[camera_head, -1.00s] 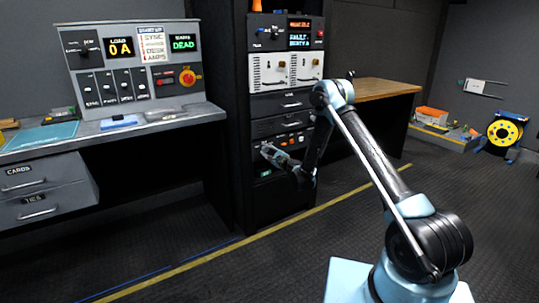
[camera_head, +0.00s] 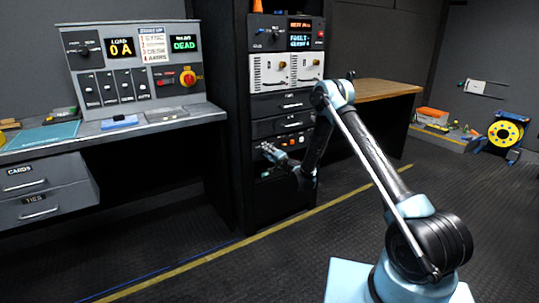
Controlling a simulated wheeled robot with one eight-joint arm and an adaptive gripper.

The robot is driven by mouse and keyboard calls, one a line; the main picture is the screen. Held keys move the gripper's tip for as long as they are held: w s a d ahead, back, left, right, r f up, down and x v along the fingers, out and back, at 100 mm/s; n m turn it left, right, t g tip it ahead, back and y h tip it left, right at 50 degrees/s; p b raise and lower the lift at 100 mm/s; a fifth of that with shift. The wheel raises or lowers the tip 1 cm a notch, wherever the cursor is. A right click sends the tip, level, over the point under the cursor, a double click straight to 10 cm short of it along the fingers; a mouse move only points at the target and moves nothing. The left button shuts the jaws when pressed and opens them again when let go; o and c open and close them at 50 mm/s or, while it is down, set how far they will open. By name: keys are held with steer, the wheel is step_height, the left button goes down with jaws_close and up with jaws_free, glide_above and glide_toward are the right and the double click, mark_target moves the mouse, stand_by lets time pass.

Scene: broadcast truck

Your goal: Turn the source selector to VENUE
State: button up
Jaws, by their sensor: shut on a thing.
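Rack drawers (camera_head: 284,103) lie above my gripper. A wooden bench (camera_head: 385,89) stands right. The floor in front is clear.

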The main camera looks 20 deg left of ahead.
steer(key=shift+n, duration=1.3)
steer(key=shift+w+d, duration=0.1)
steer(key=o, duration=1.1)
steer(key=shift+v, duration=3.75)
